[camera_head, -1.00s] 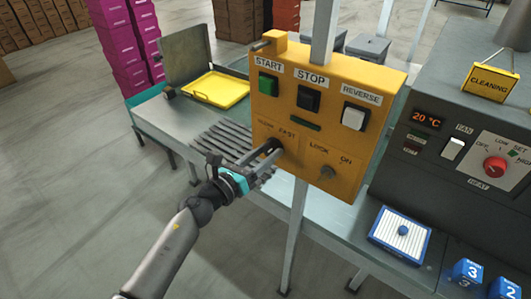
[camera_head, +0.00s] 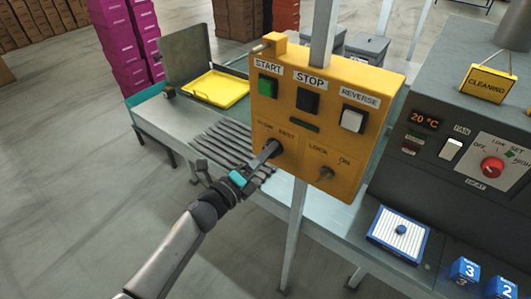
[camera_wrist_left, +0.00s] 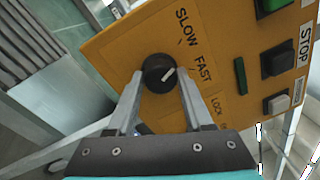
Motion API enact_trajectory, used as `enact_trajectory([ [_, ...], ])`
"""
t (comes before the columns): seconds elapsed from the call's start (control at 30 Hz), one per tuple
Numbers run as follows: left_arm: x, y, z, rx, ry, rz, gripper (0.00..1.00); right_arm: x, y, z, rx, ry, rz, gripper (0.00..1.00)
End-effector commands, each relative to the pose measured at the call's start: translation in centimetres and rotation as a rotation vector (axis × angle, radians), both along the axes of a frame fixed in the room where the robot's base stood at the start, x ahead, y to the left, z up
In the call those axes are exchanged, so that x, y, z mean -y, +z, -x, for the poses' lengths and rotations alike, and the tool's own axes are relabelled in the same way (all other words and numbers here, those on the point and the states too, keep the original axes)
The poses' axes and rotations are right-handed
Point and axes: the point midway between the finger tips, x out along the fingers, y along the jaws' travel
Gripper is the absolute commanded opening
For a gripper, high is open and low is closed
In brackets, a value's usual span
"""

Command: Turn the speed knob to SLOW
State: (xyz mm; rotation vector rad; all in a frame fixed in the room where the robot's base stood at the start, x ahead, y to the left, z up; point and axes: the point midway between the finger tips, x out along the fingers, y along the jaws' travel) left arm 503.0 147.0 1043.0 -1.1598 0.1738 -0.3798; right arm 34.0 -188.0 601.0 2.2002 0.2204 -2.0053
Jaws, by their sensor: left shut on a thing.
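The black speed knob (camera_wrist_left: 159,73) sits on the yellow control panel (camera_head: 318,165); its white mark in the left wrist view points roughly towards the FAST label (camera_wrist_left: 203,68). The SLOW label (camera_wrist_left: 184,28) stands beside FAST. My left gripper (camera_wrist_left: 160,80) is shut on the knob, one finger on each side of it. In the head view, my left gripper (camera_head: 268,152) reaches the panel's lower left and partly hides the knob. My right gripper is not in view.
Above the knob are the green START (camera_head: 267,86), black STOP (camera_head: 308,99) and white REVERSE (camera_head: 353,119) buttons. A LOCK switch (camera_head: 326,173) sits to its right. A dark heater unit (camera_head: 455,150) stands at right. A yellow tray (camera_head: 220,88) lies behind left.

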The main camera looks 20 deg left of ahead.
Motion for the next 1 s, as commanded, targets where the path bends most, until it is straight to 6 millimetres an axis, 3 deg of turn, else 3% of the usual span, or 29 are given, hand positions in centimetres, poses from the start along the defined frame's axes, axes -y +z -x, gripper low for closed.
enact_trajectory([
  [0.4, 0.07, 0.14, -0.06, -0.074, 0.0, 0.21, 0.0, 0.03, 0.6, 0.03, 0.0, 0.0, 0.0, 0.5],
  [1.0, 0.09, 0.14, -0.05, -0.088, -0.001, 0.252, 0.0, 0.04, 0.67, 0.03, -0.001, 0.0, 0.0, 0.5],
])
